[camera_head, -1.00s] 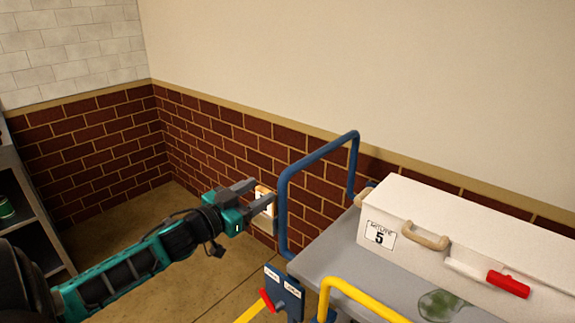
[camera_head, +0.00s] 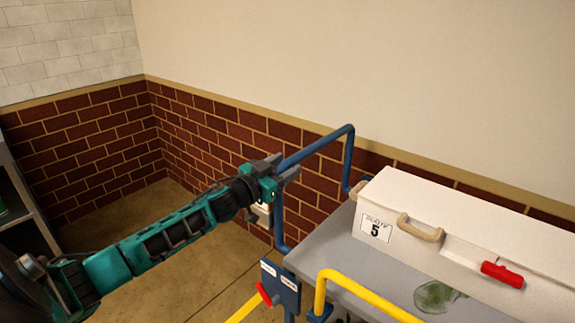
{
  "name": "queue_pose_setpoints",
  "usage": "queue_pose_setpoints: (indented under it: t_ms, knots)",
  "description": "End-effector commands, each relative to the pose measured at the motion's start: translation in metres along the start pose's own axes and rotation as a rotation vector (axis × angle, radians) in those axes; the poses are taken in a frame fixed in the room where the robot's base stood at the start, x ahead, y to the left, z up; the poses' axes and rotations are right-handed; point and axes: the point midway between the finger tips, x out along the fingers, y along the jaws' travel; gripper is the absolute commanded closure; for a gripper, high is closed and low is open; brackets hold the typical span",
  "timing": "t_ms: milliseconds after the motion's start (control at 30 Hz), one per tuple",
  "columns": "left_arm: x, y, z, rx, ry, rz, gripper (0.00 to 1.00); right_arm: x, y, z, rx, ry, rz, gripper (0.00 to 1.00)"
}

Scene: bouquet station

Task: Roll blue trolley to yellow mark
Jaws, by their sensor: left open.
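The blue trolley shows at the right; its tall blue push handle (camera_head: 349,150) rises at the far left end of a grey deck (camera_head: 345,255). My left gripper (camera_head: 284,170) is open at the left upper bend of this handle, with its fingers on either side of the blue tube. I cannot tell whether they touch it. My right gripper is not in view.
A white box (camera_head: 470,235) labelled 5 sits on the deck beside a green stain (camera_head: 436,297). A yellow rail (camera_head: 365,292) and a blue panel with a red lever (camera_head: 264,294) stand in front. A brick wall is behind; the floor at left is clear.

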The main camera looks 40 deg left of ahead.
Motion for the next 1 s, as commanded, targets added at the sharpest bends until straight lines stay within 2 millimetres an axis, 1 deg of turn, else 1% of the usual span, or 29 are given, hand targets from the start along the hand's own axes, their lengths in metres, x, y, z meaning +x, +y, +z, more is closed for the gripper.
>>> queue_pose_setpoints:
  t_ms: [33,200,533,567,1000]
  knots:
    - [0.005,0.000,-0.001,-0.001,0.002,0.000,0.47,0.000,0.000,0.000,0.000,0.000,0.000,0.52]
    - [0.014,0.001,0.000,-0.001,0.001,0.001,0.47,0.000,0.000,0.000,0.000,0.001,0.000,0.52]
    - [0.015,0.000,0.000,0.000,0.000,0.001,0.47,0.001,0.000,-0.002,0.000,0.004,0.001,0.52]
    - [0.015,0.000,0.000,0.000,0.000,0.001,0.49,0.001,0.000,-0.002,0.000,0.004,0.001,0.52]
    - [0.015,-0.001,0.000,0.001,0.000,-0.002,0.91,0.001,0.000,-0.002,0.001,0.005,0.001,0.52]
